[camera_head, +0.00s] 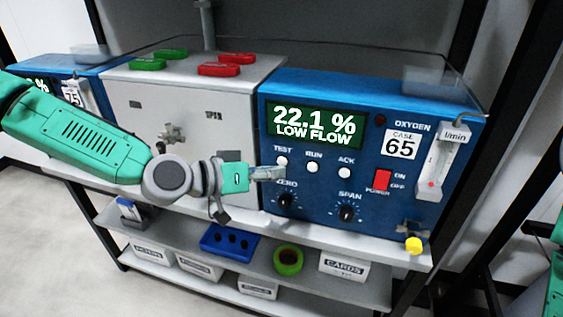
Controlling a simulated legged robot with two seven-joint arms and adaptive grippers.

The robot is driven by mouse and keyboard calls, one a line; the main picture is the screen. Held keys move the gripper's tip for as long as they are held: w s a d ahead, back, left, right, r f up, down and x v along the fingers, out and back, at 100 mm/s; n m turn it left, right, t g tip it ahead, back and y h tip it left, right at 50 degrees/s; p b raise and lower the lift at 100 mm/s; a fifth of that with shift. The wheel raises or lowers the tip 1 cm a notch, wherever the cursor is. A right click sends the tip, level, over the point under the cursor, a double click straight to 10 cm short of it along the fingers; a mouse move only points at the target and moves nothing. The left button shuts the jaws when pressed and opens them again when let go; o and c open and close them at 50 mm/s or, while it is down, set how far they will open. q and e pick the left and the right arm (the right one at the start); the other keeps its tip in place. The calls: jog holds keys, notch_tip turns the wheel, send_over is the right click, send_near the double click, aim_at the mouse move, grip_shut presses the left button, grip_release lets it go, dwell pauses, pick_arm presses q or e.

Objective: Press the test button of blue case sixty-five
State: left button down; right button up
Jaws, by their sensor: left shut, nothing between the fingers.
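The blue case sixty-five (325,217) stands on the upper shelf at the right. Its display (315,124) reads 22.1 % LOW FLOW. The white test button (282,161) is under the TEST label at the left of the front panel. The run button (313,167) and the ack button (344,172) are to its right. My left gripper (281,173) is shut and empty. Its fingertips are just below the test button, close to the panel. I cannot tell whether they touch it. My right gripper is not in view.
A grey case (190,95) with red and green parts on top stands left of the blue case. Another blue case (90,92), marked 75, is at the far left, partly behind my arm. The lower shelf holds white boxes (343,266), a blue rack (230,243) and a green roll (288,261).

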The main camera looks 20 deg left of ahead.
pick_arm(q)
jog(key=shift+w, duration=0.15)
jog(key=shift+w+r, duration=0.1)
jog(key=shift+w, duration=0.15)
jog(key=shift+w, duration=0.45)
dwell(0.8)
jog(key=shift+s, duration=0.9)
jog(key=shift+s+p, duration=0.6)
jog(key=shift+s, duration=1.9)
